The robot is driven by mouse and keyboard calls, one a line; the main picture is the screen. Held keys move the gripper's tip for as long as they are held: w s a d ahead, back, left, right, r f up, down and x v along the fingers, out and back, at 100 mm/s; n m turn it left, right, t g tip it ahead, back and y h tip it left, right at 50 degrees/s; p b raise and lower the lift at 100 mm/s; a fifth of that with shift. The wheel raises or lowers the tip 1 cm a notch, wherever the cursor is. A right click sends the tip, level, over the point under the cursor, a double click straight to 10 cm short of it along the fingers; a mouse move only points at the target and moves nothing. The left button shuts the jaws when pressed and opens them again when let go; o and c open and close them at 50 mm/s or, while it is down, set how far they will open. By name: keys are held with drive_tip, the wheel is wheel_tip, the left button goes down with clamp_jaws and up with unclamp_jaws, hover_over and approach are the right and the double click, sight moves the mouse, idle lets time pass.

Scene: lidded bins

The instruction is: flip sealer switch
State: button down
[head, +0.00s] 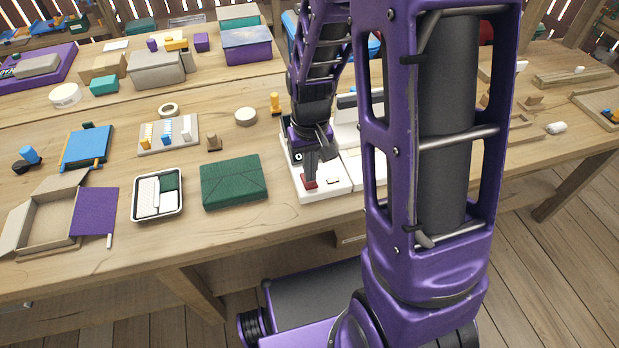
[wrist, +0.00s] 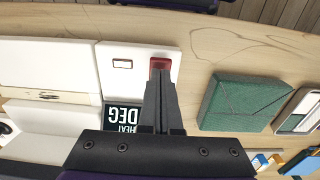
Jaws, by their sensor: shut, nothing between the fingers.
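The sealer (head: 339,188) is a white machine near the table's front edge, largely hidden behind my arm in the head view. Its red switch (wrist: 159,63) sits on the white front panel (wrist: 112,60), beside a small framed slot and a dark display with "HEAT" and "DEG" lettering (wrist: 122,117). The switch also shows in the head view (head: 309,183). My gripper (wrist: 160,82) is shut and empty, pointing down, with its fingertips right at the red switch. I cannot tell whether they touch it.
A green wrapped box (head: 232,182) lies just left of the sealer, with a white tray (head: 157,214) and an open carton (head: 45,220) further left. A yellow peg (head: 275,104) and a tape roll (head: 246,117) stand behind. Bare wood lies along the front edge.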

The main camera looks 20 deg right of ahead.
drive_tip(key=shift+f+b, duration=0.4)
drive_tip(key=shift+f, duration=0.2)
idle(0.3)
drive_tip(key=shift+r+p, duration=2.8)
drive_tip(key=shift+r, duration=0.7)
drive_tip(key=shift+w, duration=0.1)
